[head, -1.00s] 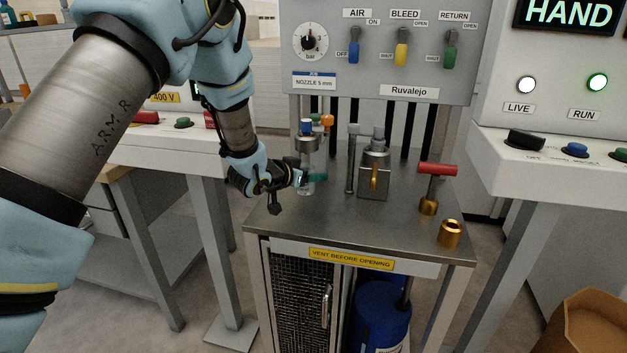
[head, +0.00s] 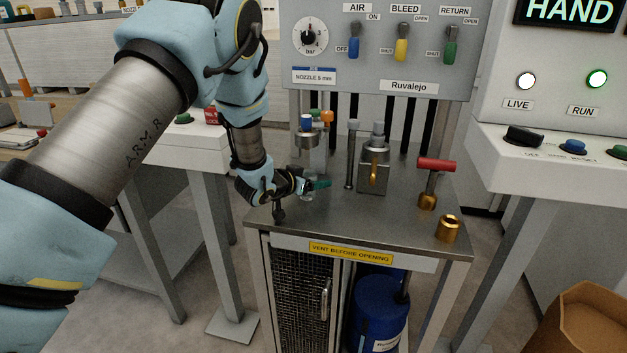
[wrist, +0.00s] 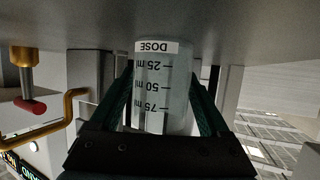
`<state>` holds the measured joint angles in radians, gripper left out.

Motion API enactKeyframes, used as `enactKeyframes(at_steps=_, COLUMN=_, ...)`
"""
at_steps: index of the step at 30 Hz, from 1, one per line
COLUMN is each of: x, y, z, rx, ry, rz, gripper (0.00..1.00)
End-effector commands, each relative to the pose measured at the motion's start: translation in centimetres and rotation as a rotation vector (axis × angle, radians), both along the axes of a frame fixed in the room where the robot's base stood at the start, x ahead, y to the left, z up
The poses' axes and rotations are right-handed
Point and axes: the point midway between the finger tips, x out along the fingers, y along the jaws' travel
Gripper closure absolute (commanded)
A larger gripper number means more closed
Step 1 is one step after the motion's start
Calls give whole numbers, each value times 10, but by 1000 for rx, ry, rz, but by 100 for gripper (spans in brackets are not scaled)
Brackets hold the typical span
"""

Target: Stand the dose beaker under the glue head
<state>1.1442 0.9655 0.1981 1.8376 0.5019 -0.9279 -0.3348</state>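The dose beaker (wrist: 160,95) is clear, with a DOSE label and ml marks. It fills the middle of the wrist view, which is upside down, with the grey tabletop above it. My gripper (wrist: 160,85) has a green finger close along each side of the beaker and appears shut on it. In the head view my gripper (head: 316,186) is low over the left of the cart top, and the beaker (head: 309,191) is small and partly hidden. I cannot tell whether the beaker touches the tabletop.
On the cart top (head: 330,222), right of my gripper, stand a thin grey post (head: 350,158), a metal block with a brass lever (head: 374,170), a red T-handle (head: 437,165) and a brass socket (head: 449,229). The front middle of the top is clear.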

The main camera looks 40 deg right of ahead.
Motion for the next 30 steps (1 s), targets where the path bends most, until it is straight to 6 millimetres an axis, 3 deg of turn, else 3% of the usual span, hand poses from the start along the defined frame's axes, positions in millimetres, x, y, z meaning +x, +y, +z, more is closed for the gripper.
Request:
enactKeyframes(at_steps=12, x=0, y=0, z=5, rx=0, ry=-1, rz=0, gripper=10)
enactKeyframes(at_steps=30, x=-17, y=98, z=44, rx=-1, ry=0, rz=1, gripper=10)
